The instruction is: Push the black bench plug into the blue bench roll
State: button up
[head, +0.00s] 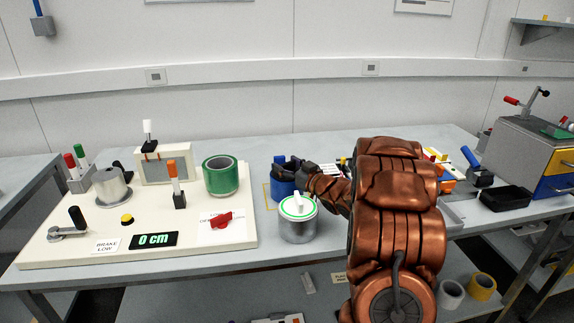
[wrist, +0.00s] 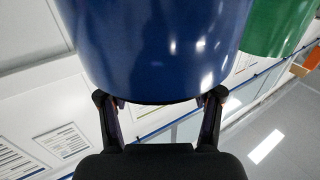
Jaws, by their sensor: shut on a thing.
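The blue bench roll (head: 282,187) stands on the bench in the middle of the head view. In the wrist view its blue side (wrist: 150,50) fills the upper middle. My gripper (head: 284,163) is at the top of the roll. In the wrist view both fingers of the gripper (wrist: 160,100) pass behind the roll's rim, one towards each side, and their tips are hidden. My gripper is shut on the black bench plug, which is largely hidden by the roll and the fingers. How deep the plug sits in the roll cannot be told.
A metal tin (head: 297,227) with a green-ringed lid and white handle stands just in front of the roll. A green roll (head: 221,176) is to its left, on a cream board (head: 75,245) with a lever and display. A black tray (head: 506,198) lies far right.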

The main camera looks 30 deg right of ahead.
jog(key=shift+f, duration=0.25)
jog(key=o, duration=1.1)
jog(key=shift+f, duration=0.1)
jog(key=shift+s, duration=0.15)
jog(key=s, duration=0.4)
jog(key=s+d, duration=0.1)
jog(key=s, duration=0.6)
jog(key=shift+s+d+f, duration=0.1)
jog(key=shift+s+d, duration=0.1)
jog(key=shift+s, duration=0.2)
